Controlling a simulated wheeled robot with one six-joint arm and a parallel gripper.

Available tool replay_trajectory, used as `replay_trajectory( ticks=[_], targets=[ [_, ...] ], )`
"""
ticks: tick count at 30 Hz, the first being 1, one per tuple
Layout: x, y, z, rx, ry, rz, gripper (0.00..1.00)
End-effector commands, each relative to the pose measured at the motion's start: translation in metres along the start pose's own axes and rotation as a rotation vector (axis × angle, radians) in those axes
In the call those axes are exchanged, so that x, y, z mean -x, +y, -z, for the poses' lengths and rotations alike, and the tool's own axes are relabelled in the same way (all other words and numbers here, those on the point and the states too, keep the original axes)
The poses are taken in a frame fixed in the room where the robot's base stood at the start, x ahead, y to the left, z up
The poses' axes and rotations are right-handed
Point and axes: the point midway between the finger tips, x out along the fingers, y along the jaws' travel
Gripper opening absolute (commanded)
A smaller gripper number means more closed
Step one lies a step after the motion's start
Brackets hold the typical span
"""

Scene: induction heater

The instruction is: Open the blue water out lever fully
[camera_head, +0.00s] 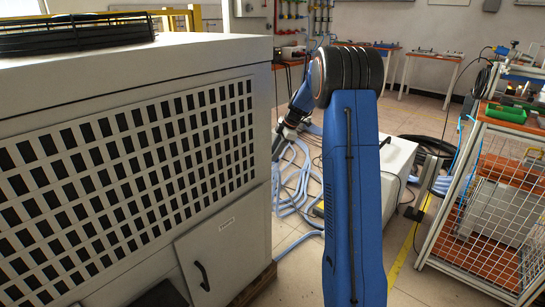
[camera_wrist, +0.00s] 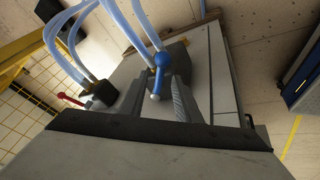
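The blue lever (camera_wrist: 161,64) shows in the wrist view, with a blue round head and a narrow stem ending in a pale tip that points toward me. It sits by a dark fitting with light blue hoses. My gripper (camera_wrist: 158,84) is open, one grey finger to each side of the lever in the picture. I cannot tell whether either finger touches it. In the head view the wrist end of my arm is beyond the cabinet's right edge, and the lever and fingers cannot be made out there.
A red lever (camera_wrist: 71,99) is left of the blue one, by a dark block (camera_wrist: 101,95) with hoses. A large grey cabinet (camera_head: 225,150) fills the head view's left. Light blue hoses (camera_head: 290,190) lie on the floor. A shelf cart (camera_head: 490,190) stands right.

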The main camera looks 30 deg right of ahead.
Motion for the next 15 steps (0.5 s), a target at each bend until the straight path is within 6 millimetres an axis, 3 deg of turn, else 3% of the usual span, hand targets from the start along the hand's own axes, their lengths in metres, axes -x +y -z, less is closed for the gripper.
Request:
replay_trajectory(
  ticks=[6, 15],
  targets=[
    [-0.019, 0.0, 0.001, 0.0, 0.001, 0.001, 0.3],
    [-0.022, 0.0, 0.0, 0.0, 0.001, 0.001, 0.3]
  ],
)
